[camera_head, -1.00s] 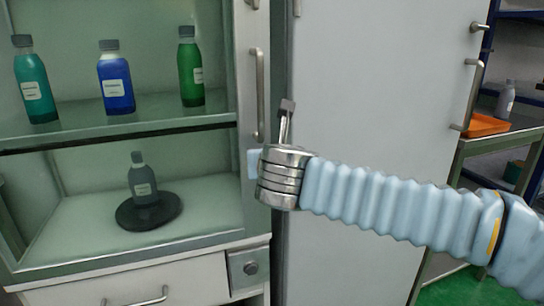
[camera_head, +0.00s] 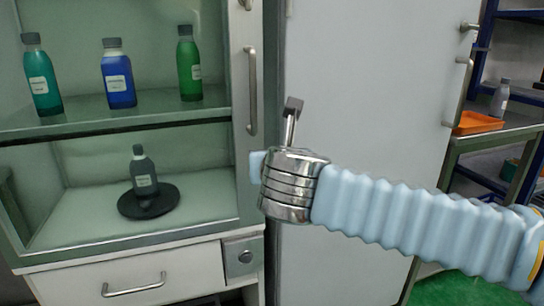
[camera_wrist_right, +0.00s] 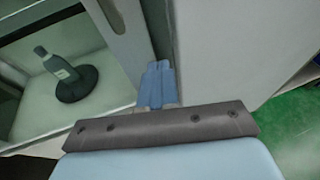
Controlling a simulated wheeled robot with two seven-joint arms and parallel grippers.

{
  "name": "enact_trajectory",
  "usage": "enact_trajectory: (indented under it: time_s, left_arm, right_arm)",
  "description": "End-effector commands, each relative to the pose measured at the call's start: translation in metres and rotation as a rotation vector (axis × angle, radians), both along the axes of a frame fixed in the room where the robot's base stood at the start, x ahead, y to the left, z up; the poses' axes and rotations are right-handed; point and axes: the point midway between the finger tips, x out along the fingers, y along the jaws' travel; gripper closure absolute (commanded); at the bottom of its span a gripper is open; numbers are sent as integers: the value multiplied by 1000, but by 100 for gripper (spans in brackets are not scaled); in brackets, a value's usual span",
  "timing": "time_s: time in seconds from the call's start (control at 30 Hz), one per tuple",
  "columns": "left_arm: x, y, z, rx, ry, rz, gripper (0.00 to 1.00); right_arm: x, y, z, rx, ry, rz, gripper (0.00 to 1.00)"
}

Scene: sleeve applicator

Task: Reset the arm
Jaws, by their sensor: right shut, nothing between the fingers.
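My right arm comes in from the right in a ribbed light-blue sleeve, with a bare metal wrist. My right gripper (camera_head: 257,163) shows as a small blue tip left of the wrist, in front of the cabinet's edge. In the right wrist view its blue fingers (camera_wrist_right: 157,84) are together, with nothing between them. My left gripper is in neither view.
A glass-fronted cabinet (camera_head: 125,122) stands at left, with teal (camera_head: 42,82), blue (camera_head: 118,80) and green (camera_head: 189,70) bottles on its shelf. A grey bottle (camera_head: 144,170) stands below on a black disc (camera_head: 165,201). A tall grey door (camera_head: 370,80) is behind my arm; an orange tray (camera_head: 477,123) is at right.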

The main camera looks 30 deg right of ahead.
Motion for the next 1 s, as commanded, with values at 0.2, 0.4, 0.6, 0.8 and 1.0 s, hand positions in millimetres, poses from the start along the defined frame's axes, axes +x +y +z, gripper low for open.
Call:
enact_trajectory:
  time_s: [0.2, 0.4, 0.6, 0.8, 1.0]
  left_arm:
    - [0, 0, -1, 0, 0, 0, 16]
    - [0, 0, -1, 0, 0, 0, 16]
    - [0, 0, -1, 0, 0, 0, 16]
    - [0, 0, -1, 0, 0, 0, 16]
    - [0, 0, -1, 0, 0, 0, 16]
  right_arm:
    - [-35, 6, 11, 1, -2, 2, 100]
    - [-56, 8, 17, 0, -1, 0, 100]
    - [-58, 10, 17, 3, 3, 2, 100]
    - [-23, 42, -44, 151, 115, 34, 100]
    - [16, 102, -199, 615, 393, -60, 100]
